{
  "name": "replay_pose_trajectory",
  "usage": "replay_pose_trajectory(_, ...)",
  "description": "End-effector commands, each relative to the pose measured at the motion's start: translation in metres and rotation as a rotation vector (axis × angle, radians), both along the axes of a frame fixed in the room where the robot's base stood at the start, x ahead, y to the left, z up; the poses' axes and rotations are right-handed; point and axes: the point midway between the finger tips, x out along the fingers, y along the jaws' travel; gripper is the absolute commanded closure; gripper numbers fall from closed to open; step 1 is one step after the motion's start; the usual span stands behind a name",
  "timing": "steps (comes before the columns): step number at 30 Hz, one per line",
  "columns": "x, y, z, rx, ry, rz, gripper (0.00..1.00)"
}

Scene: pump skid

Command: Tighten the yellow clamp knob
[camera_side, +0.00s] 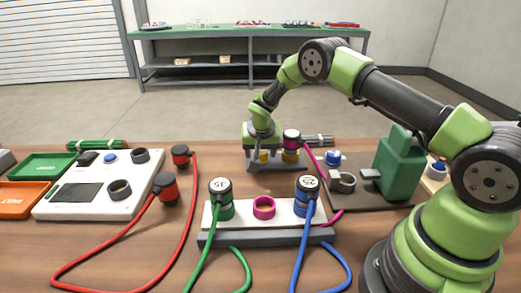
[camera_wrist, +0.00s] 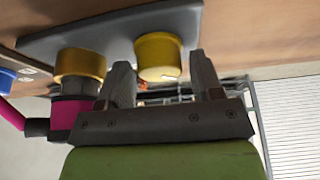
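The yellow clamp knob (camera_wrist: 158,57) is a short yellow cylinder on a grey block (camera_wrist: 120,28). In the wrist view it shows between the fingertips of my gripper (camera_wrist: 160,72), with a small gap beside it; the fingers are apart and not closed on it. In the side view my gripper (camera_side: 262,143) points down over the left part of the grey block, and the knob (camera_side: 264,156) is partly hidden by the fingers. How deep the fingers reach around the knob is not clear.
Beside the knob, a magenta cable plug (camera_side: 291,137) stands in a gold socket (camera_side: 290,157), close to my gripper. In front is a white block (camera_side: 240,214) with green and blue plugs and a magenta ring. A green machine (camera_side: 398,165) stands right, a white device (camera_side: 100,190) left.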

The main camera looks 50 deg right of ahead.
Motion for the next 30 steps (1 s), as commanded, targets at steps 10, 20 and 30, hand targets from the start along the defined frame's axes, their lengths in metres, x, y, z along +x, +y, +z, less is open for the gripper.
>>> replay_pose_trajectory(10,0.0000,0.0003,0.0002,0.000,0.001,-0.004,0.80)
replay_pose_trajectory(20,0.0009,0.0008,0.0003,-0.003,-0.001,-0.124,0.80)
replay_pose_trajectory(30,0.0020,0.0011,0.0001,-0.003,-0.002,-0.406,0.80)
